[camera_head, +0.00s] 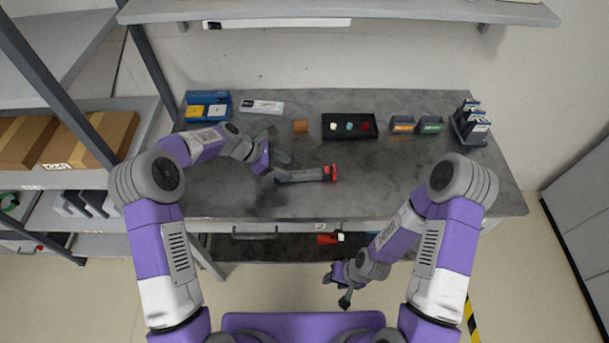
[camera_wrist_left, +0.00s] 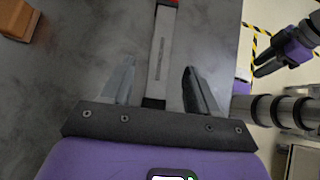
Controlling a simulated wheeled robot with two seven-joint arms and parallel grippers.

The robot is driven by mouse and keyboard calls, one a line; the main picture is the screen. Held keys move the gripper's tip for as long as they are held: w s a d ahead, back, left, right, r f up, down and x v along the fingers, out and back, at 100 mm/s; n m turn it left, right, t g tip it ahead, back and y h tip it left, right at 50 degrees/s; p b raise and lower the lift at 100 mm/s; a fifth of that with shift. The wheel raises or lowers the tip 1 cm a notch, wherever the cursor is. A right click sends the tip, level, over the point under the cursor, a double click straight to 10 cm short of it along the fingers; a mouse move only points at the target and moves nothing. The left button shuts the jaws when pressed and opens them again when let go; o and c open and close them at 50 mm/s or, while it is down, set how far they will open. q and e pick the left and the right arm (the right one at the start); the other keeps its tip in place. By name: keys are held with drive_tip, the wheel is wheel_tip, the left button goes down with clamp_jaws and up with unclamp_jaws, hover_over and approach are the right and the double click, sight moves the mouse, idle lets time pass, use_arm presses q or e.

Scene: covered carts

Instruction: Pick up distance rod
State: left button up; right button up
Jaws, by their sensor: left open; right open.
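The distance rod (camera_head: 305,174) is a grey bar with a red end on its right and a dark end on its left. It lies on the grey table. My left gripper (camera_head: 281,167) is open at the rod's dark left end. In the left wrist view the rod (camera_wrist_left: 161,50) runs between the two spread fingers of my left gripper (camera_wrist_left: 159,66), with gaps on both sides. Its red end is at the top edge. I cannot tell how high the fingers are above the table. My right gripper (camera_head: 345,287) is open and empty, in front of the table edge.
Behind the rod are a small brown block (camera_head: 300,126), a black tray (camera_head: 329,136) with several coloured pieces, and small bins (camera_head: 403,125). A blue bin (camera_head: 194,98) stands back left, a dark rack (camera_head: 463,130) right. The table around the rod is clear.

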sight(295, 173)
use_arm(q)
drive_tip(key=x, duration=0.4)
drive_tip(key=shift+f, duration=0.4)
drive_tip(key=shift+c, duration=0.2)
clamp_jaws()
